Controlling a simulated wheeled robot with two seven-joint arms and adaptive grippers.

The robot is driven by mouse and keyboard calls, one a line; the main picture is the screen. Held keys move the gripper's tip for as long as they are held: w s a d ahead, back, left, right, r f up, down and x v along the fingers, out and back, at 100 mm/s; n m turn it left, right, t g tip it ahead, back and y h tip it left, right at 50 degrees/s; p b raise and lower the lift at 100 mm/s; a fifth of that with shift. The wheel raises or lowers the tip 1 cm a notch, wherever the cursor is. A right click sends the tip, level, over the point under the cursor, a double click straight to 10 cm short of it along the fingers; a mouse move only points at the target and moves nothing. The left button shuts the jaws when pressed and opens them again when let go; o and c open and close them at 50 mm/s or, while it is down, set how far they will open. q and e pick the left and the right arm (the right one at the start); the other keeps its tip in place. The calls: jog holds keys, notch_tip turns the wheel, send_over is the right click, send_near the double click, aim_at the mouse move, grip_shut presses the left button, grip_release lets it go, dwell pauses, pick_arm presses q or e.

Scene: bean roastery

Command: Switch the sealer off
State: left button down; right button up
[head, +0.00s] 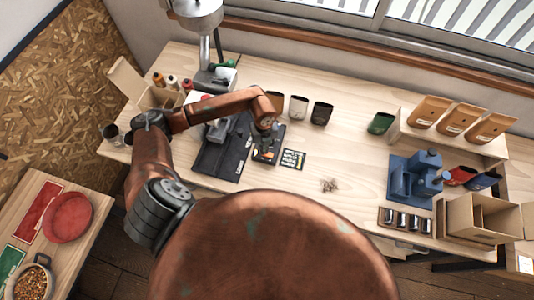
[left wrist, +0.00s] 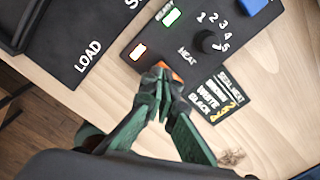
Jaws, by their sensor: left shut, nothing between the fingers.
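The sealer's dark control panel (left wrist: 185,45) fills the upper middle of the left wrist view. It has a lit green lamp (left wrist: 171,17), a lit white lamp with a red-orange edge (left wrist: 138,51), and a black dial (left wrist: 209,42) marked 1 to 5 above the word HEAT. My left gripper (left wrist: 160,72) is shut and empty, its green fingertips at the panel's lower edge. An orange part (left wrist: 174,72), possibly a switch, shows just behind the tips and is partly hidden. I cannot tell whether they touch. In the head view the sealer panel (head: 268,155) lies under my left gripper (head: 265,126).
A seal-heat card (head: 293,159) lies right of the panel. A black mat (head: 224,150) marked LOAD lies to its left. Several pouches (head: 299,107) stand behind. A blue machine (head: 414,180) and an open carton (head: 478,218) stand right. Small brown bits (head: 329,185) lie on the table.

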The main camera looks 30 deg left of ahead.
pick_arm(q)
jog(key=shift+f+b, duration=0.5)
jog(key=shift+f, duration=0.25)
jog(key=shift+r, duration=0.1)
dwell(0.3)
jog(key=shift+r+p, duration=2.3)
jog(key=shift+r, duration=1.2)
jog(key=shift+f, duration=0.1)
